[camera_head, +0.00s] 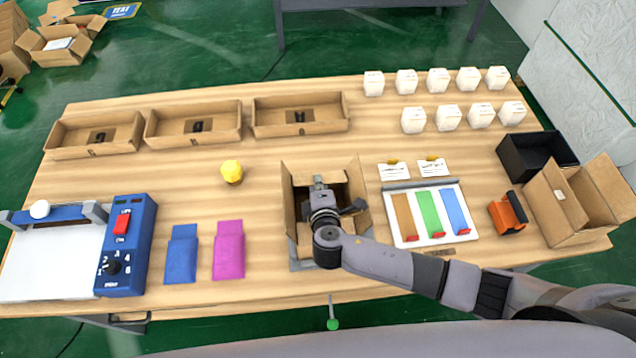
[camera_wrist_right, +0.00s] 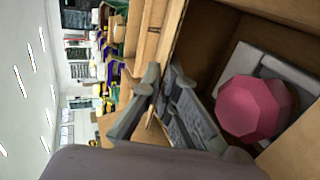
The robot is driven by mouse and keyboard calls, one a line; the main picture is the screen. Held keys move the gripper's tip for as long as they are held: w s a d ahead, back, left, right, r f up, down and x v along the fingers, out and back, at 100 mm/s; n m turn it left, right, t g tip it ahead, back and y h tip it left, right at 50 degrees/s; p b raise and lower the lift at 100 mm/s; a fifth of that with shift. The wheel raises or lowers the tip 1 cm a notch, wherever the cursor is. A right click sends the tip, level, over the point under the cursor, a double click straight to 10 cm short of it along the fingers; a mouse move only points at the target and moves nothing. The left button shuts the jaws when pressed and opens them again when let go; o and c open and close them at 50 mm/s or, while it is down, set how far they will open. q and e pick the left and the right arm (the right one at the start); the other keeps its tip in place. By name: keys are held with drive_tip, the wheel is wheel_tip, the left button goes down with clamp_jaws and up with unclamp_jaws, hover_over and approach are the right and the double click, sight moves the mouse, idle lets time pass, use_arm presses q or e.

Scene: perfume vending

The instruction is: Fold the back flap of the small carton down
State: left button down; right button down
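The small carton (camera_head: 291,225) stands open near the front middle of the table. Its left flap and right flap (camera_head: 361,188) stand up along its sides. My right gripper (camera_head: 319,184) is over the carton's opening, its tip toward the back side; the arm hides much of the inside. I cannot tell clearly how the back flap lies. A pink faceted object (camera_wrist_right: 254,107) sits on a pale insert inside the carton (camera_wrist_right: 205,45). My left gripper is not in view.
White boxes (camera_head: 438,80) stand back right. A tray with coloured strips (camera_head: 470,187), an orange tool (camera_head: 508,213) and a larger open carton (camera_head: 555,222) lie right. A yellow object (camera_head: 232,171), blue pouch (camera_head: 181,255) and pink pouch (camera_head: 229,250) lie left, with clear table between.

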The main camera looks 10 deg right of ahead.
drive_tip(key=c, duration=1.8)
unclamp_jaws()
drive_tip(key=shift+c, duration=0.2)
drive_tip(key=shift+s, duration=0.1)
drive_tip(key=v, duration=1.2)
drive_tip(key=shift+c, duration=0.4)
